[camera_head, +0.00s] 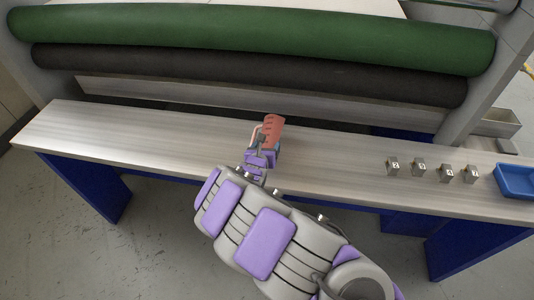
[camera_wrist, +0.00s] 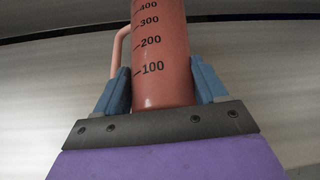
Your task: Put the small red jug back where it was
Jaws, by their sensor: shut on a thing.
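The small red jug (camera_head: 271,131) is at the middle of the long metal bench, in the jaws of my gripper (camera_head: 264,150). In the wrist view the jug (camera_wrist: 163,62) stands between the two blue fingers of my gripper (camera_wrist: 165,88), with markings from 100 to 400 facing me and its handle on the left. The gripper is shut on its lower part. The jug's top is cut off in the wrist view. I cannot tell whether its base touches the bench.
The bench top (camera_head: 150,134) is clear on the left. To the right stand several numbered metal blocks (camera_head: 419,170) and a blue tray (camera_head: 516,181). A green roller (camera_head: 250,38) and a black roller (camera_head: 250,78) run behind the bench.

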